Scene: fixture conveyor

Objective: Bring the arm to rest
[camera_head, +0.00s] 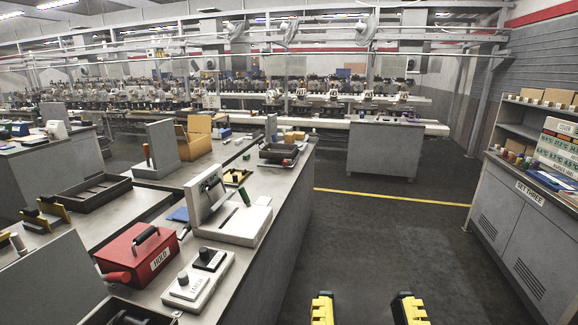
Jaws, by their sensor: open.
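My gripper (367,309) shows at the bottom edge, right of centre. Its two yellow and black fingers stand wide apart, one on each side of a gap. Only dark floor (390,235) shows between them, so it is open and empty. It touches nothing that I can see. The rest of the arm is out of the picture.
A long grey workbench (287,215) on the left carries a red box marked HOLD (138,258), a white fixture (232,220) and trays. A grey cabinet (525,225) with shelves stands right. A grey block (385,148) stands behind a yellow floor line (390,197). Floor between is clear.

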